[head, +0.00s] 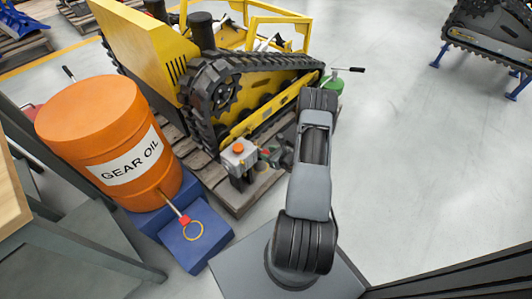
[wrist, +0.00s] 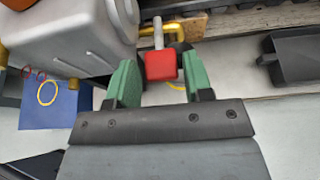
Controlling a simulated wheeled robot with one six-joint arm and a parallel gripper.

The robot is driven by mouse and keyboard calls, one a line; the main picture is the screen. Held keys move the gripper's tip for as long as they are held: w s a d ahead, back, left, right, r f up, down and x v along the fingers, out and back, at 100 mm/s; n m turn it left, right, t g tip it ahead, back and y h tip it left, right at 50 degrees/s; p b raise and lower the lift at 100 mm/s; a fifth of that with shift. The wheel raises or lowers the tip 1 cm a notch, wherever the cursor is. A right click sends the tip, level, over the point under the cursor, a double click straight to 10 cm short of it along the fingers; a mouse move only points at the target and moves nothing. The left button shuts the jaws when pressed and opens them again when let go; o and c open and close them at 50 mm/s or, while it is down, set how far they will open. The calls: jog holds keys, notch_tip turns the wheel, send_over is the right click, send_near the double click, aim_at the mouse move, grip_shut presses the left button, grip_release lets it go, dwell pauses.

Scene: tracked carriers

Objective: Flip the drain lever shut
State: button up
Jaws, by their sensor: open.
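A red block on a short grey rod, which looks like a lever handle (wrist: 161,66), sits between the two green fingertips of my gripper (wrist: 153,82) in the wrist view. The fingers are open, one on each side of it, and I see no clear contact. The lever comes off a grey housing (wrist: 75,35), which is the grey box with an orange knob (head: 238,155) on the pallet in the head view. There my gripper (head: 274,156) is just right of that box, partly hidden by my arm. Another red-tipped rod (head: 184,219) sticks out from the orange drum.
A yellow tracked carrier (head: 145,50) stands on a wooden pallet (head: 243,200) behind the box. Open floor (head: 430,150) lies to the right.

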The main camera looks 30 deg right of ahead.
jog(key=p+v, duration=0.3)
jog(key=v, duration=0.9)
jog(key=shift+s+r, duration=0.1)
